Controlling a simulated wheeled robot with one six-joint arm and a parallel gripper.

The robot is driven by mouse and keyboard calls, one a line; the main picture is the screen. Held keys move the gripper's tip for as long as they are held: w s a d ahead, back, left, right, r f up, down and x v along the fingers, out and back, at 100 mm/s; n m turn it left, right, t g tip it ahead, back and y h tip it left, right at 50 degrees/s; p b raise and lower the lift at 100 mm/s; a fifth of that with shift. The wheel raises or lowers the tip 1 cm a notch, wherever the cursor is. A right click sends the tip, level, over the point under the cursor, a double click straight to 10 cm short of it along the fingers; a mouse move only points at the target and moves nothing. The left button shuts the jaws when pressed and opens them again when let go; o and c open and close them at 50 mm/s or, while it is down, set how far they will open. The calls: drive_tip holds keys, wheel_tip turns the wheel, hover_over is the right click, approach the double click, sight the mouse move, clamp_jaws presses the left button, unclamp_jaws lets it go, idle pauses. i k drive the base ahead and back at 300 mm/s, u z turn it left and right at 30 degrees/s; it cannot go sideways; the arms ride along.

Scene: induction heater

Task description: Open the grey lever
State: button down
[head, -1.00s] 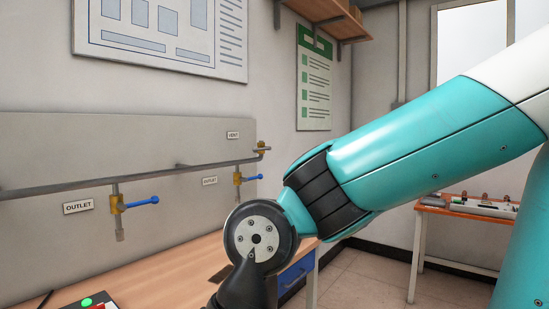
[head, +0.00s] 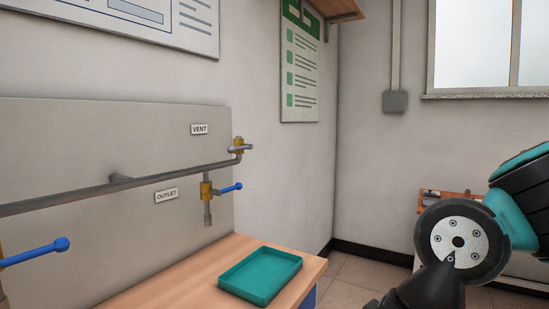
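A brass vent valve (head: 238,142) stands at the right end of the grey pipe, near the panel's right edge. A small grey lever (head: 243,149) lies across it, roughly level and in line with the pipe. It is small in view, so its exact setting is hard to tell. The VENT label (head: 199,129) is on the panel to its left. My arm's wrist is at the lower right, well apart from the valve. My gripper's fingers are below the frame and out of sight.
Below the vent valve is an outlet valve with a blue lever (head: 231,188). Another blue lever (head: 40,251) is at the left edge. A teal tray (head: 262,279) sits on the wooden bench (head: 180,283). Floor shows right of the bench.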

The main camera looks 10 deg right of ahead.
sight(231, 149)
drive_tip(key=z, duration=0.15)
drive_tip(key=i, duration=1.3)
drive_tip(key=u, duration=0.2)
